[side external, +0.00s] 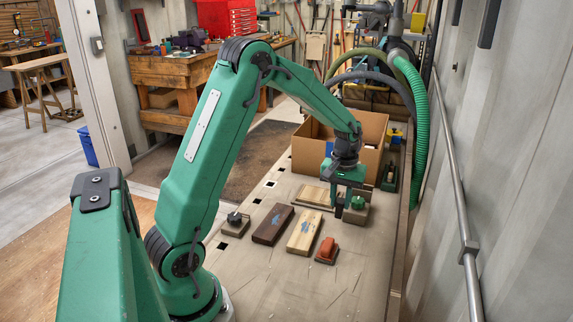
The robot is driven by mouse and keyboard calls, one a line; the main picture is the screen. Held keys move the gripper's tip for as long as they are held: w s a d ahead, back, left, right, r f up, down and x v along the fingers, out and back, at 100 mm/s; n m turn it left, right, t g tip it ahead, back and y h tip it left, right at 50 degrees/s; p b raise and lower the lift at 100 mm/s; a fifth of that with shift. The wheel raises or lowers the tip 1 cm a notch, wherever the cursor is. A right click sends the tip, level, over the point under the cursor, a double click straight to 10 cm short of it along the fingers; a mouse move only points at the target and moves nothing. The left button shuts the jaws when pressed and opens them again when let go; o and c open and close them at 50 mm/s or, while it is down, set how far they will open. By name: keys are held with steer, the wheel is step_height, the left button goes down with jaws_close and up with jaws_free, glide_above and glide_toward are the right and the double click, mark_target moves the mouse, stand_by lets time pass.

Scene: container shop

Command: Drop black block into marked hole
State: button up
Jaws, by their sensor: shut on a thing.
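My gripper (350,198) points down over the right part of the bench, in front of the cardboard box. Its jaws are shut at the green knob of a grey-brown block (355,217); I cannot tell whether this block is lifted off the bench. A block with a black knob (235,224) stands at the left edge of the bench, apart from my gripper. Small dark square holes line that edge. One hole (270,183) has a white outline around it. No block in view is plainly all black.
An open cardboard box (306,152) stands behind. The near part of the bench (300,290) is clear.

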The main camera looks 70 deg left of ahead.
steer(key=s+a, duration=0.2)
steer(key=a, duration=0.8)
steer(key=s+a+r, duration=0.1)
steer(key=s+a, duration=0.2)
steer(key=a, duration=0.7)
steer(key=s+a+r, duration=0.1)
steer(key=s+a, duration=0.2)
steer(key=a, duration=0.7)
steer(key=shift+s+a, duration=0.25)
steer(key=shift+f, duration=0.15)
steer(key=shift+f, duration=2.75)
steer(key=shift+f, duration=1.8)
